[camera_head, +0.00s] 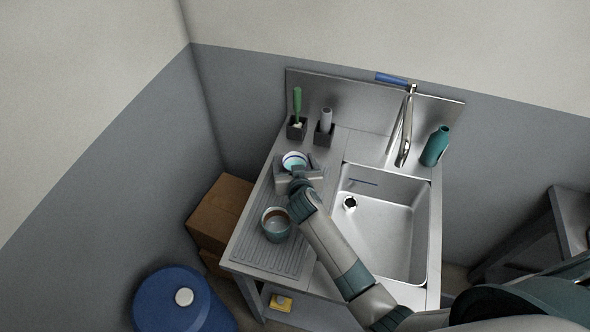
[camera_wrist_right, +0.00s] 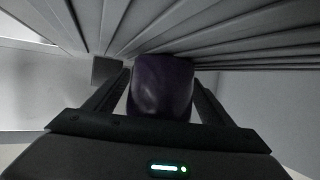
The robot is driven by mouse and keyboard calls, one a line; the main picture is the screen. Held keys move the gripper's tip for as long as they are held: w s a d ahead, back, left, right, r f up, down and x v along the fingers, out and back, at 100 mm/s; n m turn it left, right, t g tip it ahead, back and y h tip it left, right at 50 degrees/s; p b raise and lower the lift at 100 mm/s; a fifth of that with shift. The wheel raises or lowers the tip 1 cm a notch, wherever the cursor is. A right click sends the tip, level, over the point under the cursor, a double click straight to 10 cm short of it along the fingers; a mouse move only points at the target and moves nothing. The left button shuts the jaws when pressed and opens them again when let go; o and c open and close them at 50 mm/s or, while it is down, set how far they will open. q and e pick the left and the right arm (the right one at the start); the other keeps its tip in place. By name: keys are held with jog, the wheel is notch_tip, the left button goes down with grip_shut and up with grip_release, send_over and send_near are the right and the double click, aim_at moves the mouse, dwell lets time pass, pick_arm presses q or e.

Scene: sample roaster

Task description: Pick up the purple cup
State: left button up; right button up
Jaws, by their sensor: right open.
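The purple cup (camera_wrist_right: 162,88) stands between the two fingers of my right gripper (camera_wrist_right: 160,95) in the right wrist view. A finger lies along each side of it, and I cannot tell whether they touch it. In the head view the cup's pale round opening with a bluish-purple rim (camera_head: 294,155) shows just beyond my right gripper (camera_head: 297,176), on the ribbed drainboard left of the sink. The gripper hides the cup's near side there. The right gripper is open around the cup. My left gripper is not in view.
A grey-blue cup (camera_head: 277,230) with brown contents stands on the drainboard (camera_head: 255,254) nearer me. Behind the purple cup are two dark holders (camera_head: 297,133) with brushes. The sink (camera_head: 385,235) is to the right, with a faucet (camera_head: 406,135) and a teal bottle (camera_head: 435,147).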

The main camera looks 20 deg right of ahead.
aim_at(295, 153)
dwell(0.4)
jog(key=c, duration=1.4)
jog(key=shift+r, duration=0.35)
jog(key=shift+r+b, duration=0.7)
jog(key=shift+r, duration=0.8)
jog(key=shift+d+r, duration=0.15)
jog(key=shift+r, duration=0.15)
jog(key=shift+s+d+r+b, duration=0.5)
jog(key=shift+s+d+r, duration=0.55)
jog(key=shift+d, duration=0.55)
jog(key=shift+s+d+r+b, duration=0.55)
jog(key=shift+s+d+r, duration=0.5)
jog(key=shift+d, duration=0.6)
jog(key=shift+s+d+r+b, duration=0.5)
jog(key=shift+s+d+r, duration=0.35)
jog(key=shift+d+r, duration=0.6)
jog(key=shift+d+f, duration=0.15)
